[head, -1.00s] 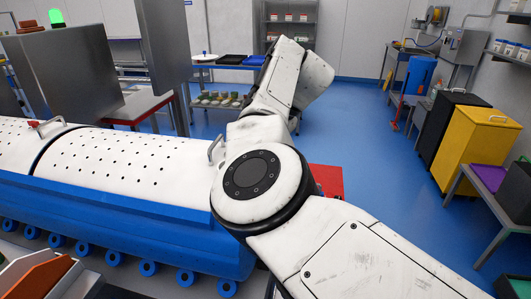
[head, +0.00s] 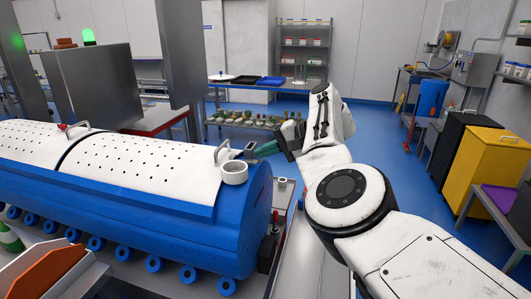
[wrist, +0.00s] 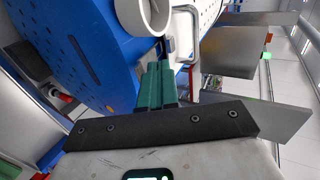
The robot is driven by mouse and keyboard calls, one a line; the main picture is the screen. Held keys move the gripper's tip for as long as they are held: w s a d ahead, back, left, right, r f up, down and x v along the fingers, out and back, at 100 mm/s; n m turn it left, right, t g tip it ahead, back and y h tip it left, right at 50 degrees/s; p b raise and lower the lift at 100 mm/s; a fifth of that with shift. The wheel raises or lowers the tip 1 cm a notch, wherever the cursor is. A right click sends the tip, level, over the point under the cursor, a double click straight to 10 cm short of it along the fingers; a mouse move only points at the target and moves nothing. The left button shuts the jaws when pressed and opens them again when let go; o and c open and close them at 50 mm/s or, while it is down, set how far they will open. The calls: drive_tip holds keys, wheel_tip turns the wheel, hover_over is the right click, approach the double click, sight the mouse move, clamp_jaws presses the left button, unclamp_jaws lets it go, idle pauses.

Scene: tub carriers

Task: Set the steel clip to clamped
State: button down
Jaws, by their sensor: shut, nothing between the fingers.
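My gripper (head: 260,152) is at the right end of the blue drum with the perforated white lid. Its green fingers are shut with nothing between them. In the head view a small grey piece (head: 251,146) shows just beyond the fingertips. I cannot tell whether it is touched, nor whether it is clamped.
The blue drum (head: 225,228) carries a white cup-like ring (head: 234,173), a steel loop handle (head: 222,151) and a red-tipped fitting (head: 64,128). A red-knobbed fitting (head: 275,222) stands at its end. Blue floor (head: 375,130) is open behind my arm.

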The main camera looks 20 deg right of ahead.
drive_tip(key=shift+s+d+f, duration=0.1)
drive_tip(key=shift+d+f, duration=0.05)
drive_tip(key=shift+f, duration=0.15)
drive_tip(key=shift+r, duration=0.1)
idle(0.5)
